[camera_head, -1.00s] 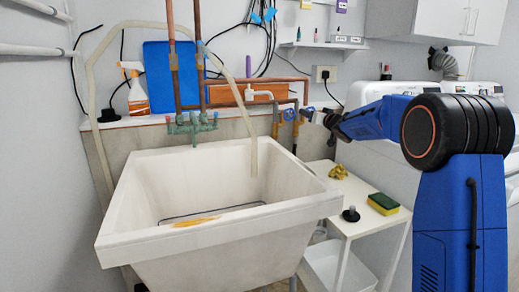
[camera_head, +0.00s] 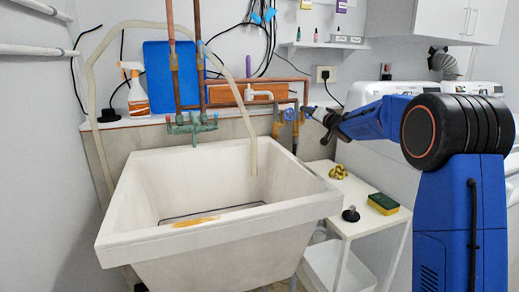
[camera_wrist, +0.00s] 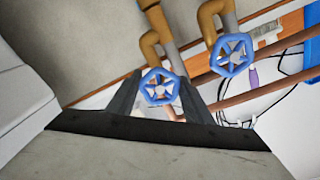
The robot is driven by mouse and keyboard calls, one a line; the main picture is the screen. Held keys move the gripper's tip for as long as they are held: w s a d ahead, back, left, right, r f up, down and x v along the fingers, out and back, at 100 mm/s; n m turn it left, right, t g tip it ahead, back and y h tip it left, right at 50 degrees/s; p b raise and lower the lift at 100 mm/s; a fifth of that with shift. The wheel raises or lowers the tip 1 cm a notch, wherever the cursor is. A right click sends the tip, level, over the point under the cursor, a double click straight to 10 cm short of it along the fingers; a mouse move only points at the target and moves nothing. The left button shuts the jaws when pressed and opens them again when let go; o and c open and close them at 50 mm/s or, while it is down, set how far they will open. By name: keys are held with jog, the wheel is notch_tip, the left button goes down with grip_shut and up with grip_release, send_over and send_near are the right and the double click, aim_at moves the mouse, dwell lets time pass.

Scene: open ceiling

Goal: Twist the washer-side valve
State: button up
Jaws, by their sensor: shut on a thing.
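Two blue wheel-shaped valve handles sit on brass-coloured pipe fittings at the wall, right of the sink's taps. The washer-side valve (camera_wrist: 160,87) is between my gripper's two dark fingers (camera_wrist: 158,97) in the wrist view. My gripper is shut on this valve's rim. The other valve (camera_wrist: 232,55) is to the right in the wrist view and free of the fingers. In the head view the left valve (camera_head: 288,114) shows beside my gripper (camera_head: 308,112), which reaches in from the right. The held valve is small and partly covered there.
The white sink (camera_head: 220,238) stands left of my arm. A small white side table (camera_head: 345,228) below it holds a yellow-green sponge (camera_head: 383,204), a dark plug (camera_head: 351,214) and a yellow knobbed object (camera_head: 338,172). White machines stand behind my arm at right.

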jog(key=shift+m, duration=1.7)
jog(key=shift+m, duration=1.7)
jog(key=shift+m, duration=1.7)
